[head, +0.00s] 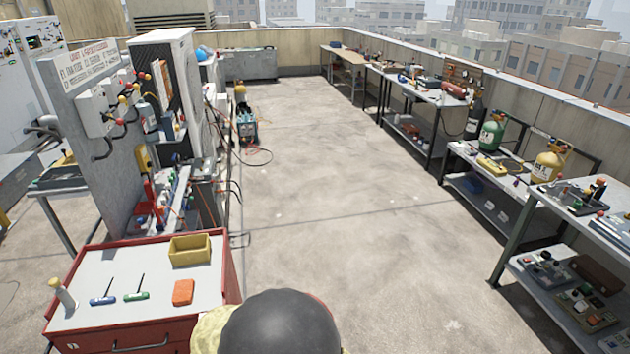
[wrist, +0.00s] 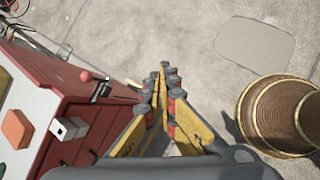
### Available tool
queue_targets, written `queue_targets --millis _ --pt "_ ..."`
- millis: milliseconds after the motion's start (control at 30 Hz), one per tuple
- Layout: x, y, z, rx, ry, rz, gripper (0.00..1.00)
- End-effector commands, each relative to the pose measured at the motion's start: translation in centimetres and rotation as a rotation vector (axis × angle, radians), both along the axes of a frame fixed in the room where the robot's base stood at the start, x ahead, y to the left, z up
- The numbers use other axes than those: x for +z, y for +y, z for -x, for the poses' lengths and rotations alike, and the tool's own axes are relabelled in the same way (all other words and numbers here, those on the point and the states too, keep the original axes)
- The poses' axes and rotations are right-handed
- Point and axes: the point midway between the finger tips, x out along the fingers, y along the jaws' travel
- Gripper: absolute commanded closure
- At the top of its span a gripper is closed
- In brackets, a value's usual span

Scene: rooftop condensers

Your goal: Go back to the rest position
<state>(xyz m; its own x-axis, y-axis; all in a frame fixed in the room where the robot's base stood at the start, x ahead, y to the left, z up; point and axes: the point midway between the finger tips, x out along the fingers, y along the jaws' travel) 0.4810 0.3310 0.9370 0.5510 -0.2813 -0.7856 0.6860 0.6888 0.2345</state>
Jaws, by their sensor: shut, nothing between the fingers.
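My gripper (wrist: 163,72) shows in the wrist view, with yellow side plates and dark linked fingers. Its fingertips are together with nothing between them. It hangs over bare concrete floor, just right of a red tool cabinet (wrist: 78,125). In the head view a dark rounded part of my arm shows at the bottom centre, and the fingers are hidden there. The cabinet (head: 140,335) stands to the left of that part.
The cabinet's top holds a yellow bin (head: 190,250), an orange block (head: 183,292) and blue and green hex tools. A panel of equipment (head: 95,150) stands behind it, with hoses on the floor. Workbenches (head: 440,95) line the right wall. The middle floor (head: 310,180) is clear.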

Motion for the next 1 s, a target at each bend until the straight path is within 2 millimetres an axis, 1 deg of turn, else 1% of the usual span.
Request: queue_targets --millis 33,67,100,167,200,300,400,500,700,800,900,1000 --pt "1.8 -2.3 0.5 -0.127 -0.002 -0.049 1.00" --pt "2.7 -3.7 1.0 -0.211 -0.002 -0.079 1.00" --pt "4.0 -5.5 1.7 -0.321 -0.002 -0.122 1.00" --pt "5.9 -8.1 2.8 -0.483 -0.002 -0.185 1.00" --pt "7.2 -9.7 3.6 -0.589 -0.004 -0.229 1.00" --pt "10.2 -13.5 5.7 -0.841 -0.005 -0.339 1.00" --pt "12.8 -16.6 8.0 -1.068 -0.005 -0.448 1.00" --pt "15.1 -19.3 10.3 -1.273 -0.004 -0.558 1.00" --pt "19.1 -23.1 14.5 -1.609 -0.005 -0.794 1.00" --pt "20.8 -24.7 16.2 -1.733 -0.014 -0.921 1.00" --pt "22.6 -26.4 17.4 -1.818 -0.042 -1.052 1.00" --pt "24.4 -28.3 18.1 -1.866 -0.101 -1.177 1.00"
